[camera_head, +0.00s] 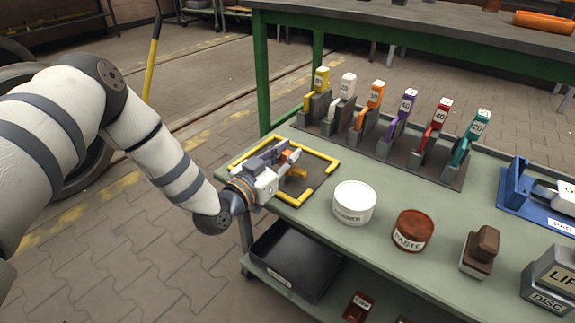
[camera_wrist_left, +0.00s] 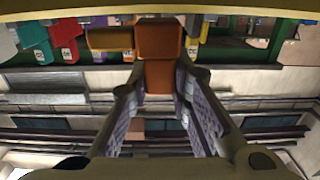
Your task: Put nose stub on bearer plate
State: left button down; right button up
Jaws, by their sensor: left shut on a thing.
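My left gripper (camera_head: 287,162) is over the near left corner of the bench, above a dark plate edged with yellow bars (camera_head: 325,175). It is shut on an orange piece (camera_head: 299,174), which may be the nose stub. In the left wrist view the orange piece (camera_wrist_left: 158,78) sits between the two fingers, with a flat arm reaching left. The gripper hides part of the yellow-edged plate, and I cannot tell whether the piece touches it. No label marks this plate as the bearer plate. My right gripper is not in view.
A row of coloured, numbered tools (camera_head: 402,115) stands in a rack behind. A white tin (camera_head: 354,203), a brown paste tin (camera_head: 413,231) and a brown block (camera_head: 481,250) stand to the right. A dark tray (camera_head: 295,262) lies on the lower shelf.

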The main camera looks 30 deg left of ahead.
pick_arm(q)
jog(key=shift+f, duration=1.05)
jog(key=c, duration=1.5)
grip_release()
jog(key=shift+o, duration=0.2)
